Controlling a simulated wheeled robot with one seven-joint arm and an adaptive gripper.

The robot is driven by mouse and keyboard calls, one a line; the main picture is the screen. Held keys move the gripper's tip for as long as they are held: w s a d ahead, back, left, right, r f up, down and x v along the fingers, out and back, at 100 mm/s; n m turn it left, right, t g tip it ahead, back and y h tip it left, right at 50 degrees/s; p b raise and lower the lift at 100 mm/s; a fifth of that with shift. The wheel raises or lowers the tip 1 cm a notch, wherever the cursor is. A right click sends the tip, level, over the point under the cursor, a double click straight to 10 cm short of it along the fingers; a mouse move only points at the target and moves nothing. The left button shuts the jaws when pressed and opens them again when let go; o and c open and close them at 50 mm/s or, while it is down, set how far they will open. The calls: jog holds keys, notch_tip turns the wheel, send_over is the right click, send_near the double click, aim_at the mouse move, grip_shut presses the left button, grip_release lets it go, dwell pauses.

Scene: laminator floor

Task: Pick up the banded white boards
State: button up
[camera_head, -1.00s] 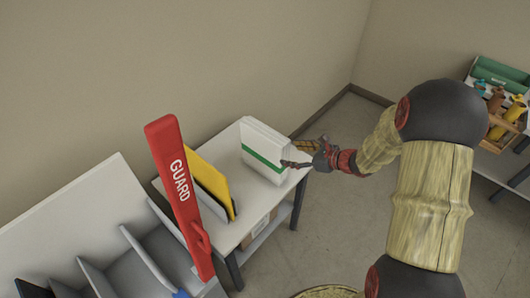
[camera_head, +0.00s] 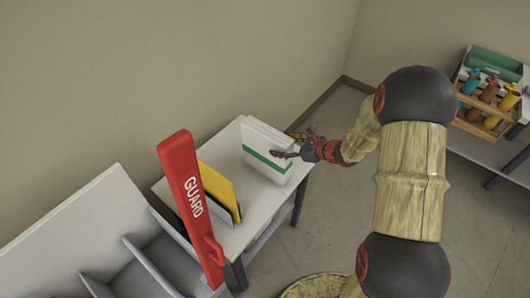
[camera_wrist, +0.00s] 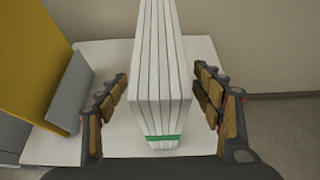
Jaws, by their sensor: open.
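The banded white boards (camera_head: 267,152) stand upright as a stack on the far end of a small white table (camera_head: 226,222), with a green band around them. In the wrist view the boards (camera_wrist: 160,70) rise between the two fingers, and the green band (camera_wrist: 163,138) shows low on their near end. My gripper (camera_wrist: 161,105) is open, with one finger on each side of the stack and a visible gap on both sides. In the head view my gripper (camera_head: 296,146) is at the right side of the boards, and its far finger is partly hidden.
Yellow and grey boards (camera_head: 219,190) stand on the same table, left of the white stack. A red GUARD piece (camera_head: 190,205) rises at the table's left, beside a grey divided rack (camera_head: 150,262). A wooden crate with bottles (camera_head: 488,105) is far right. Floor between is open.

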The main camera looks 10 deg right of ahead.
aim_at(267, 153)
jog(key=b+x, duration=0.1)
jog(key=x, duration=0.5)
jog(key=shift+w+a, duration=0.1)
jog(key=shift+w, duration=0.1)
jog(key=shift+c, duration=1)
jog(key=c, duration=1.5)
jog(key=shift+r, duration=0.1)
grip_shut()
